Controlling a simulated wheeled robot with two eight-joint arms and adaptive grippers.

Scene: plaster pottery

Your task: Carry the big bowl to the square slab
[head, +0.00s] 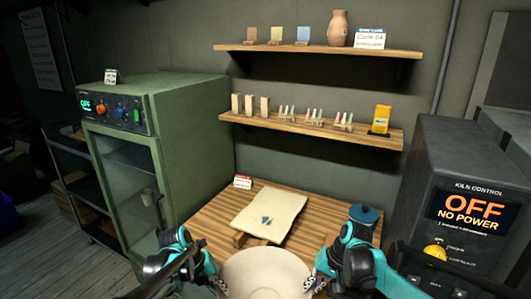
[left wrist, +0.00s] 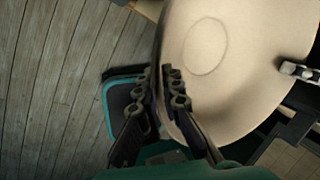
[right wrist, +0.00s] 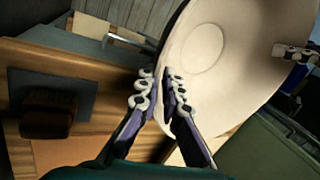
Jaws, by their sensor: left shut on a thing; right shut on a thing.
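The big bowl (head: 265,274) is cream-coloured and held in front of the table, at the bottom of the head view. My left gripper (head: 219,284) is shut on its left rim, and the left wrist view shows the fingers (left wrist: 168,90) on either side of the wall. My right gripper (head: 314,282) is shut on the opposite rim, with its fingers (right wrist: 162,92) pinching the wall in the right wrist view. The bowl's inside (right wrist: 225,75) looks empty. The square slab (head: 270,212), pale with dark marks near its middle, lies on the wooden table beyond the bowl.
The wooden table (head: 205,222) has a small card (head: 243,182) at its back and a dark blue round-topped item (head: 365,214) at right. A green cabinet (head: 180,120) stands left, a kiln control box (head: 465,190) right. Two shelves (head: 320,128) hang above.

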